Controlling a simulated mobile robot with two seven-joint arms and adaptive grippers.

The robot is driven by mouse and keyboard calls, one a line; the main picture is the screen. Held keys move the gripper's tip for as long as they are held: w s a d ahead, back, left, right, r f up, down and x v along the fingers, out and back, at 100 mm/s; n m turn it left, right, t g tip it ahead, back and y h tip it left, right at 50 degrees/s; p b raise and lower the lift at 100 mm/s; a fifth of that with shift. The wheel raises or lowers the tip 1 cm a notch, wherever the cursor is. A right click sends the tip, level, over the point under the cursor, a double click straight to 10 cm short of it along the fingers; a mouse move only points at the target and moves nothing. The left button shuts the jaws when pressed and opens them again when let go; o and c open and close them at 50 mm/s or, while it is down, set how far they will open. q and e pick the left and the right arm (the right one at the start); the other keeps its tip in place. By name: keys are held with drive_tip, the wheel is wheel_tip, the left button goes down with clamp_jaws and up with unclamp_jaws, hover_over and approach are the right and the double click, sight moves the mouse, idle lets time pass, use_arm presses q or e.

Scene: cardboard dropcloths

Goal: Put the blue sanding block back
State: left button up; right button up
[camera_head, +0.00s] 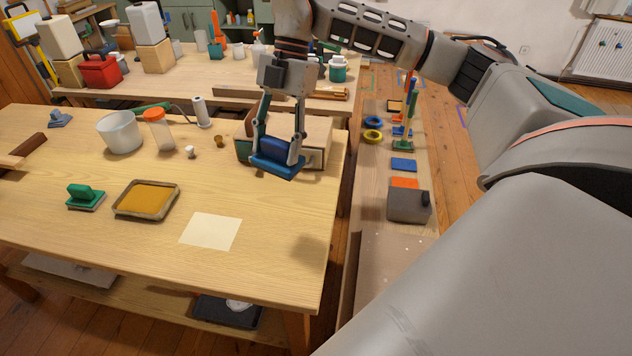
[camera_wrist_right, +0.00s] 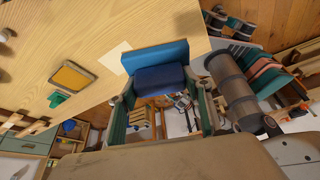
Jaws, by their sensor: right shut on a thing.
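The blue sanding block (camera_head: 277,166) is held between the fingers of my right gripper (camera_head: 276,158), above the right end of the near wooden table. In the right wrist view the blue block (camera_wrist_right: 155,56) fills the space between the fingertips of the right gripper (camera_wrist_right: 158,88). It has a lighter blue flat part and a darker blue part. A wooden box (camera_head: 318,142) stands on the table just behind the gripper, partly hidden by it. A green sanding block (camera_head: 84,195) sits at the table's left. My left gripper is not in view.
A tray with a yellow-orange inside (camera_head: 146,200) and a pale sheet (camera_head: 211,231) lie on the near table (camera_head: 130,250). A white pot (camera_head: 120,133) and an orange-topped jar (camera_head: 159,130) stand behind. To the right, a low bench holds a grey box (camera_head: 408,205) and a blue pad (camera_head: 404,164).

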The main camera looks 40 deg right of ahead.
drive_tip(key=shift+s+d+r+m, duration=0.15)
drive_tip(key=shift+s+d+r, duration=0.1)
drive_tip(key=shift+s+d, duration=0.25)
drive_tip(key=shift+s+d+r+m, duration=0.2)
drive_tip(key=shift+s+d, duration=0.2)
drive_tip(key=shift+d, duration=0.15)
drive_tip(key=shift+s+d+f, duration=0.1)
drive_tip(key=shift+s+f, duration=0.05)
drive_tip(key=shift+f, duration=0.15)
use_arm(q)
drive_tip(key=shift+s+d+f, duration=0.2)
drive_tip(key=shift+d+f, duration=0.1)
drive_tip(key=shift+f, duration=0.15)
use_arm(e)
wheel_tip(320, 180, down, 19)
drive_tip(key=shift+f, duration=0.1)
drive_tip(key=o, duration=1.2)
drive_tip(key=shift+f, duration=0.1)
drive_tip(key=shift+c, duration=0.2)
use_arm(q)
drive_tip(key=shift+b, duration=0.3)
use_arm(e)
drive_tip(key=v, duration=1.2)
